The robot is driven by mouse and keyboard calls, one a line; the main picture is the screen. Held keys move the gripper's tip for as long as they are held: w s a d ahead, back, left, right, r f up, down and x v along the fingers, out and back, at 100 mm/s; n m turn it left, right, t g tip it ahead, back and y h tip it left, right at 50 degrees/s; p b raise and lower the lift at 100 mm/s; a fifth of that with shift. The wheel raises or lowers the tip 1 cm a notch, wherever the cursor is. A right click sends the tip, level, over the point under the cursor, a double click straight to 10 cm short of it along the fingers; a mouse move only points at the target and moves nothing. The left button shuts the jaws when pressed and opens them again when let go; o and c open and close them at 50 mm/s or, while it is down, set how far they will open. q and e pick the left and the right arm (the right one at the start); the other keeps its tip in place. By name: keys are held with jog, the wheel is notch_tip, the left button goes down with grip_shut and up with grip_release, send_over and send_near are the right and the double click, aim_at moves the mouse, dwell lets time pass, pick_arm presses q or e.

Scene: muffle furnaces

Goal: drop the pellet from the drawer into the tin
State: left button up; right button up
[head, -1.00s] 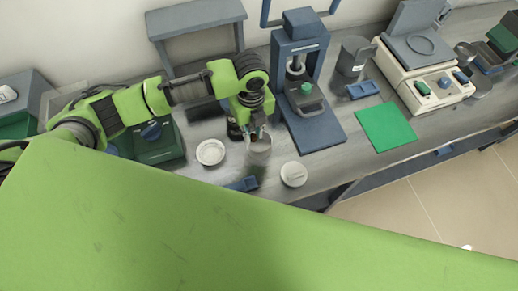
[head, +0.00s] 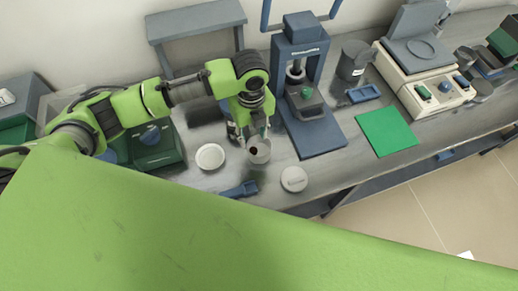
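The tin (head: 261,158) is a small grey open cup on the bench, in the middle of the head view. A small dark brown spot, apparently the pellet (head: 254,150), shows inside its mouth. My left gripper (head: 256,136) is just above and behind the tin, pointing down, with its fingers apart and nothing seen between them. A dark green box (head: 158,152) with a blue knob stands to the left, partly behind my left arm; I cannot tell whether it holds the drawer. My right gripper is not in view.
A white dish (head: 210,157) is left of the tin, and a white round lid (head: 294,179) is right of it. A blue scoop-like piece (head: 239,190) lies in front. A blue press (head: 308,100) stands behind right. A green mat (head: 388,131) lies farther right.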

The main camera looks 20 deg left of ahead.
pick_arm(q)
notch_tip(320, 180, up, 10)
dwell(0.3)
jog(key=shift+r, duration=0.1)
dwell(0.3)
